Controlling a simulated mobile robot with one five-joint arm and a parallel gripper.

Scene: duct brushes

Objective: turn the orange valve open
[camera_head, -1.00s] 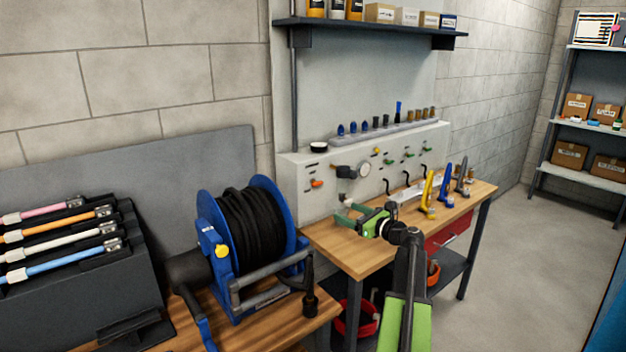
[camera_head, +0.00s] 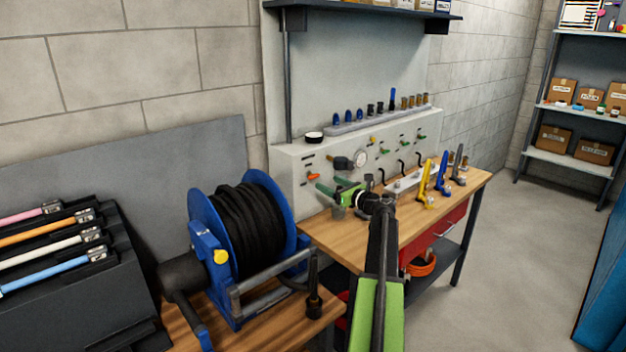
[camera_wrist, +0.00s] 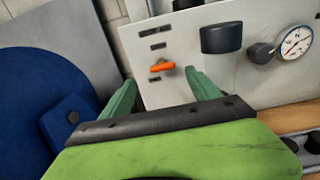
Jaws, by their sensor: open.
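The orange valve (camera_head: 313,176) is a small lever handle on the left part of the light grey panel (camera_head: 292,166). In the wrist view the orange valve (camera_wrist: 161,67) lies roughly level, between my two green fingers and beyond their tips. My gripper (camera_head: 327,198) is open in front of the panel, just below and to the right of the valve in the head view. In the wrist view my gripper (camera_wrist: 160,84) has its fingers spread wide with nothing between them. I see no contact with the valve.
A black knob (camera_wrist: 222,38) and a pressure gauge (camera_wrist: 296,42) stick out right of the valve. A blue hose reel (camera_head: 240,240) stands close on the left. Yellow and blue tools (camera_head: 441,175) stand on the wooden bench (camera_head: 345,238) to the right.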

